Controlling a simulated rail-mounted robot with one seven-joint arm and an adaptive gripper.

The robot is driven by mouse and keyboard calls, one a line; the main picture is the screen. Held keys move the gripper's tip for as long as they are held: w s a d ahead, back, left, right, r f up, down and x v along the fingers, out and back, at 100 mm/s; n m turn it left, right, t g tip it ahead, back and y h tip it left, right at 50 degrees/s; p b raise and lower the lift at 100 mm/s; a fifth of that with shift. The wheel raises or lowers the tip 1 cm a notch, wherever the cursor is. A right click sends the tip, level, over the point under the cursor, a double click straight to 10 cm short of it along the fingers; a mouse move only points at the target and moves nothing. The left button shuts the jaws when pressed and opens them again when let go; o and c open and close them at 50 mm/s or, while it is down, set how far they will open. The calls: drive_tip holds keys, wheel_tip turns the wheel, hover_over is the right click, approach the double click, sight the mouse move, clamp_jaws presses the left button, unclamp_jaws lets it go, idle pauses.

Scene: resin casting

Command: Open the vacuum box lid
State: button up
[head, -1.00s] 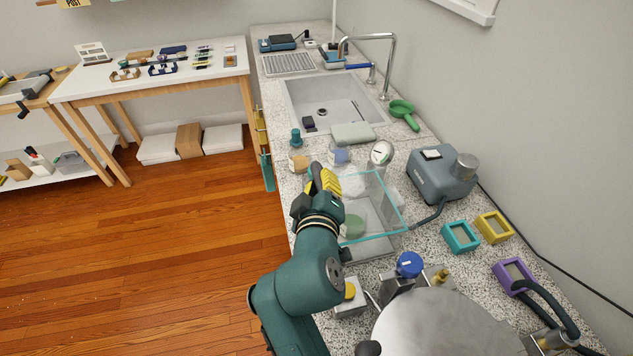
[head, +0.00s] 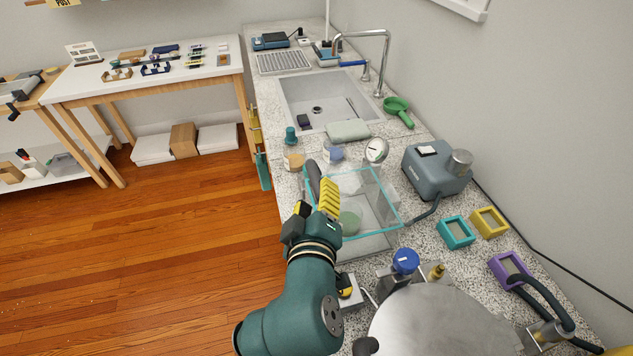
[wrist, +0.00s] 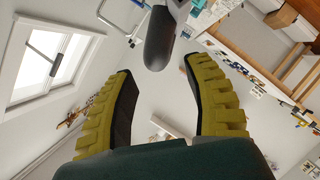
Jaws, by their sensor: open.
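The vacuum box is a clear box (head: 372,243) on the speckled counter, with a pale green round piece (head: 349,223) inside. Its clear, teal-edged lid (head: 403,223) appears to lie over the box; I cannot tell whether it is slightly raised. A dark rounded handle (head: 313,178) stands at the lid's left side. My gripper (head: 328,197), with yellow ribbed fingers, is open and empty just on the near side of the handle. In the wrist view, a dark rounded bar (wrist: 158,42), probably the handle, shows beyond the open fingertips (wrist: 160,75), apart from them.
A pressure gauge (head: 376,150) and small jars (head: 293,162) stand behind the box. A grey-blue pump (head: 437,172) is to the right, with a hose towards the box. The floor left is clear.

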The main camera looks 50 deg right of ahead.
drive_tip(key=v, duration=0.6)
drive_tip(key=shift+s+a, duration=0.15)
